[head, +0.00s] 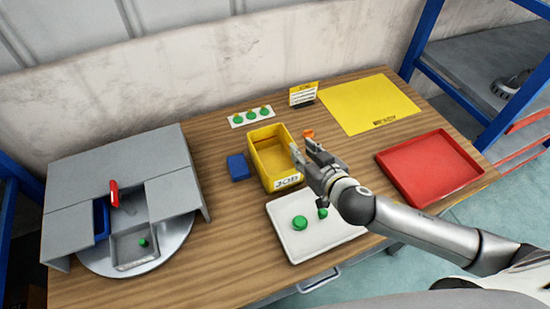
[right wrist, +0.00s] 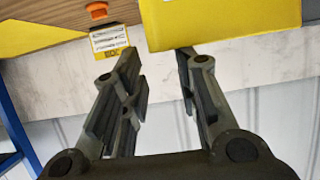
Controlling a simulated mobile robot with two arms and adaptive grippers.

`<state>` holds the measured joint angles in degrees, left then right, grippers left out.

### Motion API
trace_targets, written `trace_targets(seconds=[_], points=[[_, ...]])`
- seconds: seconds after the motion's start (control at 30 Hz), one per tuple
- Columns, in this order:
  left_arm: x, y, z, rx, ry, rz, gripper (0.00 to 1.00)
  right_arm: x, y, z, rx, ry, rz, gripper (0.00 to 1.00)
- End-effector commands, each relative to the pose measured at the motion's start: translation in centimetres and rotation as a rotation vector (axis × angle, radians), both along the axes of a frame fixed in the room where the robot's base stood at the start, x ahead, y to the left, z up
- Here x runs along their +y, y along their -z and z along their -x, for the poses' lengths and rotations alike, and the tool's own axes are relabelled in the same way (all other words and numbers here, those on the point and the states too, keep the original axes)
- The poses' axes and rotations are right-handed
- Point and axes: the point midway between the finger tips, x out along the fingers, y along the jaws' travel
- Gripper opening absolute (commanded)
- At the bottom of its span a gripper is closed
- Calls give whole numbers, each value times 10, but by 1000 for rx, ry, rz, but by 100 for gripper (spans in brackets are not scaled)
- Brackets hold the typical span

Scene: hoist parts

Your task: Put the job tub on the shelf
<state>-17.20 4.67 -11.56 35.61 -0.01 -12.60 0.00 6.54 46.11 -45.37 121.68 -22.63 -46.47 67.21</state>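The yellow job tub (head: 287,182) stands upright on the wooden table, its "JOB" label facing front, and it looks empty. In the right wrist view the tub (right wrist: 220,22) fills the top right, beyond the fingertips. My right gripper (head: 304,150) is at the tub's right side, fingers apart. In the right wrist view its fingers (right wrist: 160,62) are spread with nothing between them. I cannot tell whether a finger touches the tub. A blue-framed rack with a grey shelf (head: 480,62) stands at the right. My left gripper is out of view.
A white tray (head: 290,250) with green pieces lies in front, under my right arm. A red tray (head: 428,168) and yellow mat (head: 350,108) lie right. A blue block (head: 238,167) is left of the tub; an orange piece (head: 309,133) is behind the gripper. A grey turntable station (head: 115,175) stands left.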

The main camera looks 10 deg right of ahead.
Motion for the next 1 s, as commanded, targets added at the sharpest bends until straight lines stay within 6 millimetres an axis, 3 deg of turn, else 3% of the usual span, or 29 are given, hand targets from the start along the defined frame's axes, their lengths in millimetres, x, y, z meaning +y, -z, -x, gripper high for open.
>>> trace_targets(seconds=[0.33,0.7,1.0], points=[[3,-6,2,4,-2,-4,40,4,7,-21,-1,0,1,29],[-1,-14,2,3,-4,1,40,12,23,-58,0,0,1,29],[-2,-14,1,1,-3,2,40,12,26,-61,1,-1,1,29]])
